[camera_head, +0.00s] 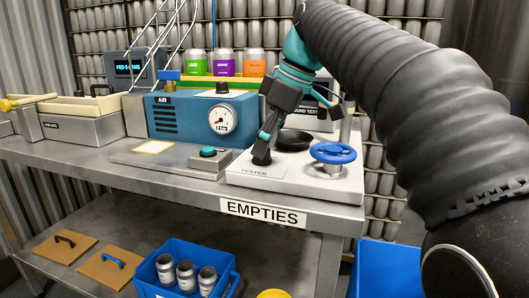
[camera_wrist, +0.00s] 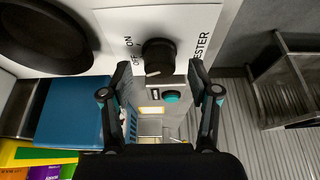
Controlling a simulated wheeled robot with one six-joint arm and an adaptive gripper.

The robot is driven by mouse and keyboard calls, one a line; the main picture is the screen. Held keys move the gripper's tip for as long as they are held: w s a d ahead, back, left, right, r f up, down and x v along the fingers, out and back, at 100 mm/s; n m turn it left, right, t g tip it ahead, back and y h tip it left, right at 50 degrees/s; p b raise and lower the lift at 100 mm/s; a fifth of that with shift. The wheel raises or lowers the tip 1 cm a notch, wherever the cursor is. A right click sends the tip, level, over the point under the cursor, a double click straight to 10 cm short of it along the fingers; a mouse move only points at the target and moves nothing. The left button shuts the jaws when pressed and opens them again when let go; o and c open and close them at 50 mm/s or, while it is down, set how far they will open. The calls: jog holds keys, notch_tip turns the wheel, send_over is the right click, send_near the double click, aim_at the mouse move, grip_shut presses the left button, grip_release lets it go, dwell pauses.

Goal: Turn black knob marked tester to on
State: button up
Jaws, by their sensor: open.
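The black tester knob (camera_wrist: 158,57) sits on a white plate (camera_wrist: 185,17) printed TESTER, ON and OFF in the wrist view. A pale mark shows on the knob's lower edge, near the OFF side. In the head view the knob (camera_head: 261,158) is just below my fingertips and partly hidden by them. My gripper (camera_wrist: 158,70) is open, its two fingertips to the left and right of the knob's lower part in the wrist view. I cannot tell whether they touch it. My gripper also shows in the head view (camera_head: 265,139), pointing down.
A blue handwheel (camera_head: 333,153) and a black round dish (camera_head: 293,140) stand close to the knob. To the left are a green button (camera_head: 208,152) and the blue AIR unit (camera_head: 175,118) with a gauge (camera_head: 223,120). Below is a blue bin (camera_head: 150,274) with cans.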

jog(key=shift+x, duration=0.8)
jog(key=shift+c, duration=0.2)
jog(key=c, duration=1.1)
jog(key=shift+m, duration=0.4)
jog(key=m, duration=0.2)
jog(key=m+t+h+p, duration=0.1)
jog(key=m, duration=0.1)
jog(key=shift+s+r+m+t, duration=0.1)
jog(key=shift+s+m+t, duration=0.05)
jog(key=shift+m+t, duration=0.15)
jog(key=shift+a+m+t+h+p, duration=0.1)
jog(key=shift+m+t+h+p, duration=0.25)
jog(key=shift+m, duration=0.75)
jog(key=shift+m+t+h+p, duration=0.15)
jog(key=shift+m+h+p, duration=0.35)
jog(key=shift+m, duration=0.6)
